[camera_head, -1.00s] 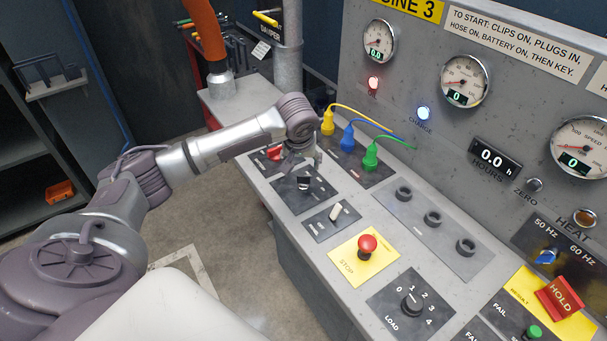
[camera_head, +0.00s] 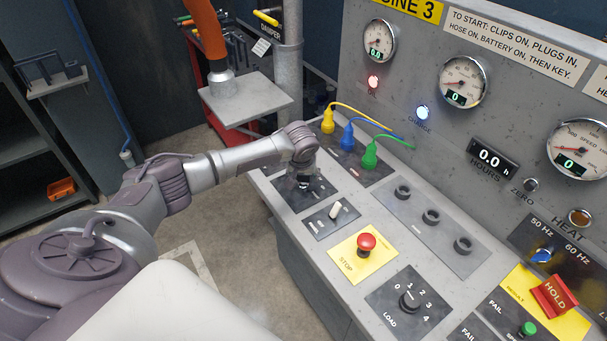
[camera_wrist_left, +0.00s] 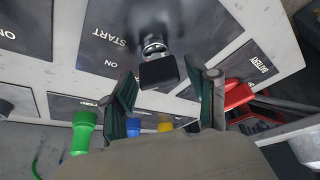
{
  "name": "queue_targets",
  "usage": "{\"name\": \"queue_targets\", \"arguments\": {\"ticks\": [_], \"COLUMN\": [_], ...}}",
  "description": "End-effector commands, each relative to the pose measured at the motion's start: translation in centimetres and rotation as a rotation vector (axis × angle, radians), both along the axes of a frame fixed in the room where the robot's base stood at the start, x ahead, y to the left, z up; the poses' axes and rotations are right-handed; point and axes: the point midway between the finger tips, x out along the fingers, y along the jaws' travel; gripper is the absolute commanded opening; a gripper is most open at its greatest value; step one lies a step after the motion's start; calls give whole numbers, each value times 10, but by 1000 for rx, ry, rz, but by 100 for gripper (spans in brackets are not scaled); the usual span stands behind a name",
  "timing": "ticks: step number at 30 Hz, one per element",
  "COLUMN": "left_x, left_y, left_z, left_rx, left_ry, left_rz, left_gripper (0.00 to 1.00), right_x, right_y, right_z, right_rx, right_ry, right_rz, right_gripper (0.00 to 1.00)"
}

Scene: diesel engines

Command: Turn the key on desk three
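The key of desk three, a black-headed key in a metal lock, shows in the left wrist view (camera_wrist_left: 158,72), on the dark panel (camera_wrist_left: 105,20) lettered START and ON. My left gripper (camera_wrist_left: 163,82) is open, with one finger on each side of the key head; I see gaps between the fingers and the key. In the head view my left gripper (camera_head: 303,180) points down over the same panel (camera_head: 318,191) and hides most of the key. My right gripper is in neither view.
A red battery switch (camera_wrist_left: 238,94) lies close to the right finger in the wrist view. Yellow (camera_head: 328,122), blue (camera_head: 347,136) and green (camera_head: 370,155) plugs stand just beyond my gripper. A white toggle (camera_head: 337,210) and red stop button (camera_head: 366,242) are nearer.

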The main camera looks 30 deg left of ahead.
Motion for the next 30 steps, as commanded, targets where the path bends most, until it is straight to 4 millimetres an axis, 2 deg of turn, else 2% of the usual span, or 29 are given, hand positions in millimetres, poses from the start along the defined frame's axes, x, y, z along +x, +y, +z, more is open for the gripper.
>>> {"name": "queue_targets", "arguments": {"ticks": [1, 8, 19, 30], "left_x": [0, 0, 0, 0], "left_y": [0, 0, -1, -2], "left_z": [0, 0, 2, 2], "left_rx": [0, 0, -3, -3], "left_ry": [0, 0, 1, 3], "left_rz": [0, 0, 71, 344], "left_gripper": [45, 7, 7, 7], "right_x": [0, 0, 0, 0], "right_y": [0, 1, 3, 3], "right_z": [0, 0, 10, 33], "right_rx": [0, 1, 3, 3], "right_ry": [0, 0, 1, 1], "right_rz": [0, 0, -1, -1], "right_gripper": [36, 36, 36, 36]}}
